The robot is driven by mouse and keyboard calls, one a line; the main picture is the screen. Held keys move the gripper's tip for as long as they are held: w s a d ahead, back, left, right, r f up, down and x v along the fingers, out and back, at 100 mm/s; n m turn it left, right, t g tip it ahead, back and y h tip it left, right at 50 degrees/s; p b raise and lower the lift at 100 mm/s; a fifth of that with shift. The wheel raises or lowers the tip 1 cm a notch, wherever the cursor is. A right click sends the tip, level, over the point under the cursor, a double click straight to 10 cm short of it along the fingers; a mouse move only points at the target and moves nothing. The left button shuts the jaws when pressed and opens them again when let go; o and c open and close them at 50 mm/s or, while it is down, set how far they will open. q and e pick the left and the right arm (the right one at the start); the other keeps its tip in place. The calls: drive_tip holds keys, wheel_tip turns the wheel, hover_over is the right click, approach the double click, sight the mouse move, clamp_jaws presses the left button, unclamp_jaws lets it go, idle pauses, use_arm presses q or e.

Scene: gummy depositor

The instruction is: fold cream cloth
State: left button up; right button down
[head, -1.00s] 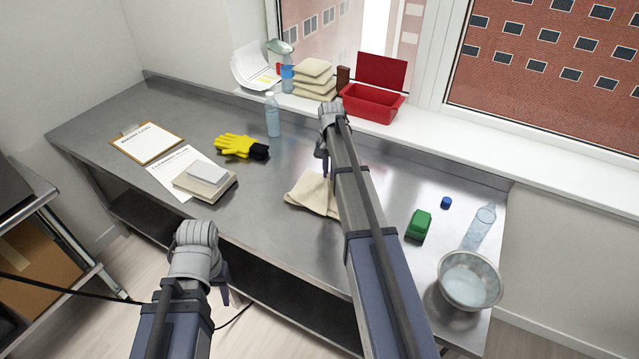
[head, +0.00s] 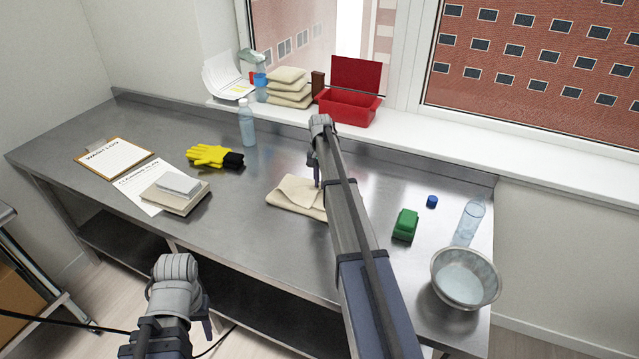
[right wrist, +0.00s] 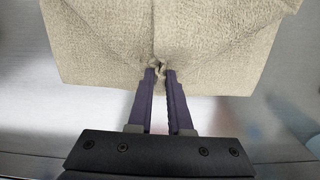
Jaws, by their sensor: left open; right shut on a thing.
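The cream cloth (head: 296,195) lies on the metal table, partly hidden behind my right arm in the head view. One edge is folded over on top of it. In the right wrist view the cloth (right wrist: 100,58) spreads ahead of the fingers, with a puckered pinch between the tips. My right gripper (right wrist: 160,70) is shut on that pinched part of the cloth; in the head view its fingers (head: 316,175) reach down at the cloth's far side. My left gripper (head: 206,315) is open and empty, off the table's front edge at lower left.
On the metal table (head: 240,235) stand yellow gloves (head: 208,155), a bottle (head: 247,122), a clipboard (head: 112,157), a green sponge-like block (head: 405,225), a clear bottle (head: 469,220) and a bowl (head: 465,300). The sill holds folded cloths (head: 289,90) and a red box (head: 348,106).

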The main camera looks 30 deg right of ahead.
unclamp_jaws()
idle(0.9)
drive_tip(key=shift+w+d, duration=0.6)
drive_tip(key=shift+d, duration=0.1)
wheel_tip(320, 180, up, 9)
drive_tip(key=p, duration=0.9)
